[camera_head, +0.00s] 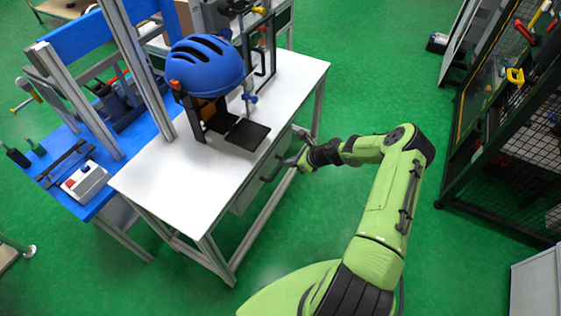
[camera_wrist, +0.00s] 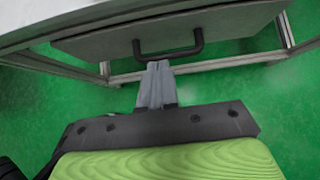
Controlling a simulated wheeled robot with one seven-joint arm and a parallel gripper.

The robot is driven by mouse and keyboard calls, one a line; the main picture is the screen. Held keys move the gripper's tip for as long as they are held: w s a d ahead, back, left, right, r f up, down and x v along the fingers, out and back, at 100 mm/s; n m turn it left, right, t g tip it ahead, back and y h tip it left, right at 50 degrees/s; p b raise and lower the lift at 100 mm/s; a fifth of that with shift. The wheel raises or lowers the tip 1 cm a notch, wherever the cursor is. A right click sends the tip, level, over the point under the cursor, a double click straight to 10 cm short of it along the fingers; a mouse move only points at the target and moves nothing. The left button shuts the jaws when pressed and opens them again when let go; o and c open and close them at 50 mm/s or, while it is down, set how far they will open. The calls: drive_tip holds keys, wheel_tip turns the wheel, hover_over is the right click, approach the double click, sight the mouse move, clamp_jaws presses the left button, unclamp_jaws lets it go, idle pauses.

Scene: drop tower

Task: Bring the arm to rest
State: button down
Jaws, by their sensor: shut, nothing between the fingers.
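My green arm reaches from the bottom of the head view toward the right side of the white workbench (camera_head: 178,180). My gripper (camera_head: 284,161) is beside the drawer under the bench top, below the level of the top. In the wrist view the gripper's grey fingers (camera_wrist: 156,84) are together and empty. They point at the dark drawer handle (camera_wrist: 168,50), and the fingertips appear just below it. I cannot tell whether they touch it. The drawer front (camera_wrist: 110,42) looks shut or nearly so.
A blue helmet (camera_head: 205,64) sits on a test stand on the bench. A blue side table (camera_head: 98,199) with a button box (camera_head: 86,180) stands at the left. A dark tool rack (camera_head: 480,150) stands at the right. Green floor is clear between bench and rack.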

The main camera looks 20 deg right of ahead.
drive_tip(key=v, duration=0.4)
drive_tip(key=shift+s+p, duration=0.1)
drive_tip(key=shift+p, duration=0.2)
drive_tip(key=shift+r, duration=0.1)
drive_tip(key=s+a+r+n+g+h+p, duration=0.1)
drive_tip(key=s+a+r+n, duration=0.2)
drive_tip(key=r+n, duration=0.45)
drive_tip(key=s+a+r+n+g+h+p, duration=0.1)
drive_tip(key=s+a+r+n+g+h, duration=0.2)
drive_tip(key=r, duration=0.7)
drive_tip(key=s+a+r+n, duration=0.3)
drive_tip(key=a+r+n, duration=0.1)
drive_tip(key=r+n, duration=0.4)
drive_tip(key=s+a+r+n+t+p, duration=0.1)
drive_tip(key=s+r+n, duration=0.4)
drive_tip(key=s, duration=0.5)
drive_tip(key=s+a+r+n+t+h+p, duration=0.1)
drive_tip(key=s+a+r+n, duration=0.3)
drive_tip(key=s+r, duration=0.5)
drive_tip(key=shift+s+n+t+h, duration=0.3)
drive_tip(key=shift+s+n, duration=0.15)
drive_tip(key=shift+s, duration=0.6)
drive_tip(key=shift+a, duration=0.15)
